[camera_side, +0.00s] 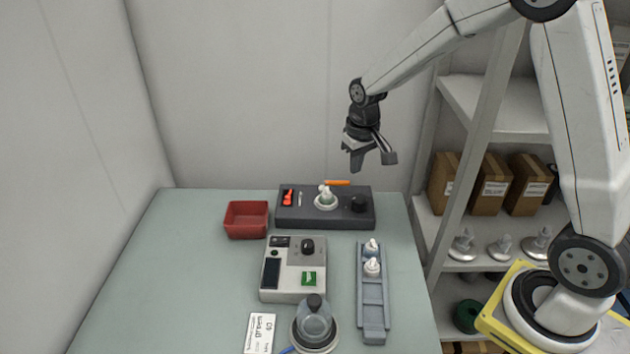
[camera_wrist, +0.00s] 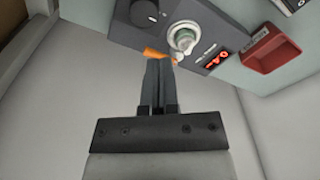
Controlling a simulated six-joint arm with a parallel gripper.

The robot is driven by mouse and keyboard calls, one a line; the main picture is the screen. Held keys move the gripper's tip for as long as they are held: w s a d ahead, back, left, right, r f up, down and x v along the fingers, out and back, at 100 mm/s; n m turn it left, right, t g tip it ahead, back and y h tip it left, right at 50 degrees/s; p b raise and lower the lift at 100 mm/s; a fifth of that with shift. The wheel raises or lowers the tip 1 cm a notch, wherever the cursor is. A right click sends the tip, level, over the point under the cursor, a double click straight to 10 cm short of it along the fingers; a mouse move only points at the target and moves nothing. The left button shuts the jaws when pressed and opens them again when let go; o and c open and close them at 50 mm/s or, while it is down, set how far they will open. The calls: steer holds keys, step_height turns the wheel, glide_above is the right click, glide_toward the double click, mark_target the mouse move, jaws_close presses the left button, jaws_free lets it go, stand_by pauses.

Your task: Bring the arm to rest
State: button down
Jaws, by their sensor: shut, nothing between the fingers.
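My gripper (camera_side: 369,160) hangs in the air above the far right part of the table, pointing down. It is empty. In the wrist view its fingers (camera_wrist: 158,75) are together, with nothing between them. Below it is a dark grey station (camera_side: 290,219) with a round seat that holds a small white and pale green part. The station also shows in the wrist view (camera_wrist: 215,22). My gripper is apart from the station and touches nothing.
A red bin (camera_side: 247,231) stands left of the station. A control box (camera_side: 270,292), a grey rail (camera_side: 373,318) with white caps, a round device (camera_side: 315,322) and a label card (camera_side: 260,333) are nearer. Shelves (camera_side: 492,100) with boxes stand right. The table's left side is clear.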

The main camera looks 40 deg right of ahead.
steer(key=s+a+n, duration=0.1)
steer(key=s+a, duration=0.2)
steer(key=s, duration=0.5)
steer(key=s+a+t, duration=0.1)
steer(key=s+a, duration=0.1)
steer(key=s, duration=0.5)
steer(key=shift+s+a+f+n+t, duration=0.3)
steer(key=shift+s+a+n, duration=0.1)
